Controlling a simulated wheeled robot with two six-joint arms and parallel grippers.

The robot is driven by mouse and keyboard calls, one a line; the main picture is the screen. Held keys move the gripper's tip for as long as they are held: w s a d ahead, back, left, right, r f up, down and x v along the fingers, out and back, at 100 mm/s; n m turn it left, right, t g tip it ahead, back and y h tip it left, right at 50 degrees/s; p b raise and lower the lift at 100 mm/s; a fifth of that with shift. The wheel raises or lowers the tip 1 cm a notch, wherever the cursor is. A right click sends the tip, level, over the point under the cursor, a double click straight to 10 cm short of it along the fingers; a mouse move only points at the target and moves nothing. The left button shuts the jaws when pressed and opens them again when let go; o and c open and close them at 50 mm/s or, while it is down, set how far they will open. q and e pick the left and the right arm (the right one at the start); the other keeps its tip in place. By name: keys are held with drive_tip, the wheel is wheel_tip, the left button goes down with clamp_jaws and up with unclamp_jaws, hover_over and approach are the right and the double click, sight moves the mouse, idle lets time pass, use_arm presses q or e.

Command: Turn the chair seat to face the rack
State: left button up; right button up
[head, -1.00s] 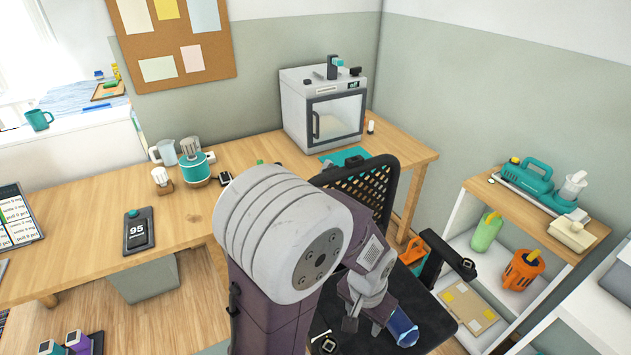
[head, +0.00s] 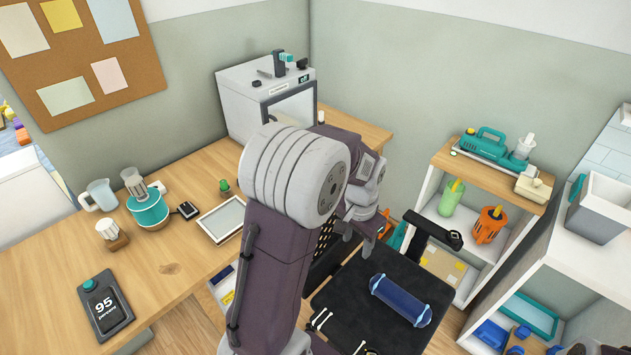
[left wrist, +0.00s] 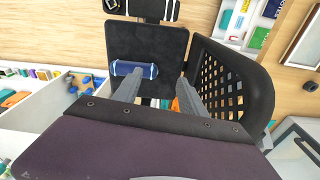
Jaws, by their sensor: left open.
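The chair's black seat (head: 350,290) is at the lower middle of the head view, with a blue roller-like cylinder (head: 401,300) lying on it. Its mesh backrest (head: 322,252) stands on the seat's left side, largely hidden by my left arm. An armrest (head: 432,228) points toward the rack (head: 466,258), a white shelf unit with a wooden top. My left gripper (head: 368,226) is over the chair, close to the backrest. In the left wrist view, its fingers (left wrist: 160,84) are apart, with the seat (left wrist: 172,45) beyond and the backrest (left wrist: 232,85) to the right. Contact cannot be told.
The wooden desk (head: 170,255) runs along the left, holding a teal-based appliance (head: 148,208) and a white box-shaped machine (head: 268,100). A white shelf (head: 570,265) with a grey bin (head: 598,208) stands right of the rack. Little open floor shows.

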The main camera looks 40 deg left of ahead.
use_arm(q)
drive_tip(key=shift+n+g, duration=0.4)
drive_tip(key=shift+n, duration=0.2)
drive_tip(key=w+a+r+p, duration=0.2)
drive_tip(key=a+r+p, duration=0.1)
drive_tip(key=a, duration=0.3)
drive_tip(key=w+a+r+p, duration=0.3)
drive_tip(key=a+p, duration=0.2)
drive_tip(key=a, duration=0.1)
drive_tip(key=w+a+r+p, duration=0.2)
drive_tip(key=a+r+p, duration=0.1)
drive_tip(key=a, duration=0.3)
drive_tip(key=shift+w+a+r+p, duration=0.1)
drive_tip(key=shift+w+a+p, duration=0.15)
drive_tip(key=shift+p, duration=0.45)
drive_tip(key=shift+f, duration=0.35)
wheel_tip(320, 180, down, 8)
drive_tip(key=shift+f+p, duration=0.1)
drive_tip(key=shift+p, duration=1.05)
drive_tip(key=shift+d+f, duration=0.1)
drive_tip(key=shift+f, duration=0.15)
clamp_jaws()
